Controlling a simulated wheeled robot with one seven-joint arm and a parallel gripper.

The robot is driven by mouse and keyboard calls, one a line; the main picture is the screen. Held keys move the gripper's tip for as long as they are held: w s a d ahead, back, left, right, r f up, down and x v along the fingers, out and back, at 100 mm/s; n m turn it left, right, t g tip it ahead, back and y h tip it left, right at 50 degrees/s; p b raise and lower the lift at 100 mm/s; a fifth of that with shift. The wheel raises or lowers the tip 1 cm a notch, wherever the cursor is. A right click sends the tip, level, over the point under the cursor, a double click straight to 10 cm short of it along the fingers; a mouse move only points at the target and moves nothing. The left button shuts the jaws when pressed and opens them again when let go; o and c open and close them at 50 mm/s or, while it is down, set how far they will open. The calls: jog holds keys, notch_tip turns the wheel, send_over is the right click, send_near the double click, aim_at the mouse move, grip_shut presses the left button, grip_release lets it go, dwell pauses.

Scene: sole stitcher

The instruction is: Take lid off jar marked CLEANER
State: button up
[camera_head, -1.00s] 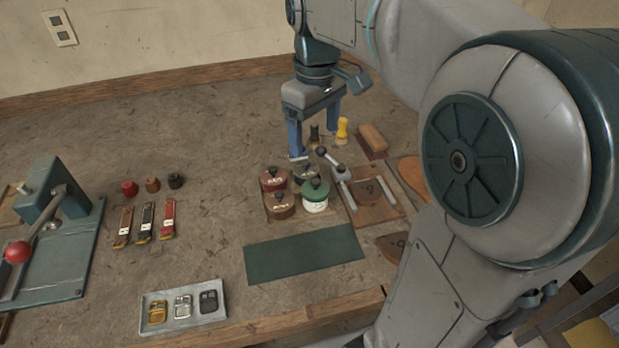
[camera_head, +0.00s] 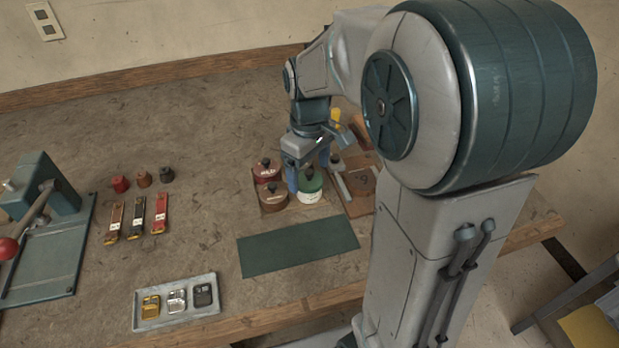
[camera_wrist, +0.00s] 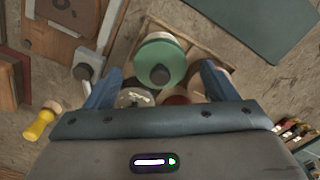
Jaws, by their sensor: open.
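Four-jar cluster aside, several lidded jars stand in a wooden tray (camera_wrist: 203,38). One has a green knobbed lid (camera_head: 311,184) and a pale body; this lid (camera_wrist: 150,60) lies between and ahead of my fingers in the wrist view. A red jar (camera_head: 266,172) and a brown jar (camera_head: 270,199) stand left of it. A dark-lidded jar (camera_wrist: 133,98) with light lettering shows near the left finger in the wrist view; my gripper hides it in the head view. I cannot read which label says CLEANER. My gripper (camera_head: 308,176) is open and empty above the jars.
A wooden holder (camera_head: 361,196) stands right of the jars, and a yellow-handled brush (camera_wrist: 40,123) lies beyond. A green mat (camera_head: 298,246) lies in front. A buckle tray (camera_head: 147,318) sits at the front edge. A press (camera_head: 48,225) stands at left.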

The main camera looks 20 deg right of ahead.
jog(key=shift+f, duration=0.25)
jog(key=c, duration=1.1)
jog(key=shift+o, duration=0.2)
jog(key=shift+r, duration=0.15)
